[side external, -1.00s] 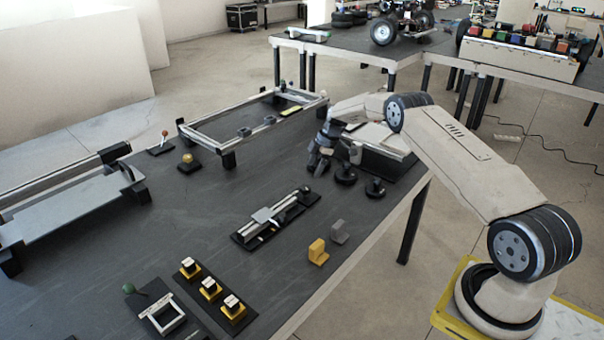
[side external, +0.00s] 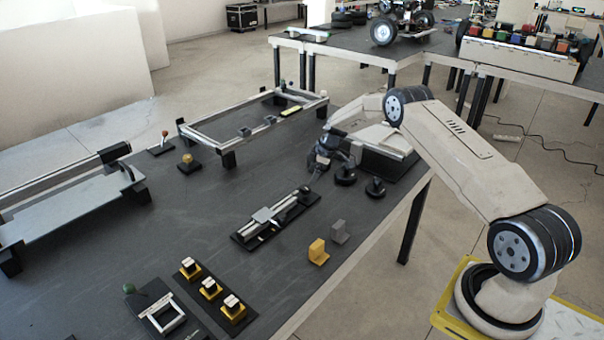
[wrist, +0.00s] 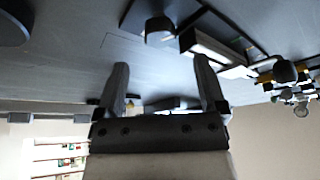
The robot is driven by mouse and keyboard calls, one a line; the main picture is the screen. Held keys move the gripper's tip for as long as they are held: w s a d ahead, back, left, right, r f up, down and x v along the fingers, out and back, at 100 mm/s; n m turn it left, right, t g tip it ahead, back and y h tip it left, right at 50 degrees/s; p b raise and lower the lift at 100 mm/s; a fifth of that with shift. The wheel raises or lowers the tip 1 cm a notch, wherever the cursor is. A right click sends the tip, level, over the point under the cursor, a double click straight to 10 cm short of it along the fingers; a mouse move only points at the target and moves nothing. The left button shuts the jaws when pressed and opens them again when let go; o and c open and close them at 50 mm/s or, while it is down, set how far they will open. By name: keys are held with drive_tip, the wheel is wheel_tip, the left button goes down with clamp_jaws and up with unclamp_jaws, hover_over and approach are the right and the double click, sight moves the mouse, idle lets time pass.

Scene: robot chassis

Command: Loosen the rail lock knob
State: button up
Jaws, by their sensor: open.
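The rail (side external: 273,217) is a silver bar with a light sliding block on a dark base plate, mid-table in the side view. The dark rail lock knob (side external: 305,190) stands at its right, far end. In the wrist view, a dark round knob (wrist: 158,28) shows just beyond the fingertips, beside the rail (wrist: 205,43). My gripper (side external: 313,178) is tilted just above and behind the knob in the side view. Its two fingers (wrist: 162,66) are apart with nothing between them. I cannot tell the exact gap from fingertips to knob; no grip is visible.
Two black round knobbed pieces (side external: 345,176) (side external: 375,188) stand right of my gripper, near a dark box (side external: 390,160). A yellow block (side external: 318,252) and a grey block (side external: 340,232) sit near the table edge.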

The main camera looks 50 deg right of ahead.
sight(306, 187)
drive_tip(key=shift+x, duration=2.65)
clamp_jaws()
drive_tip(key=shift+n, duration=0.3)
drive_tip(key=shift+n+g, duration=0.3)
drive_tip(key=shift+n, duration=0.2)
drive_tip(key=shift+y, duration=0.3)
unclamp_jaws()
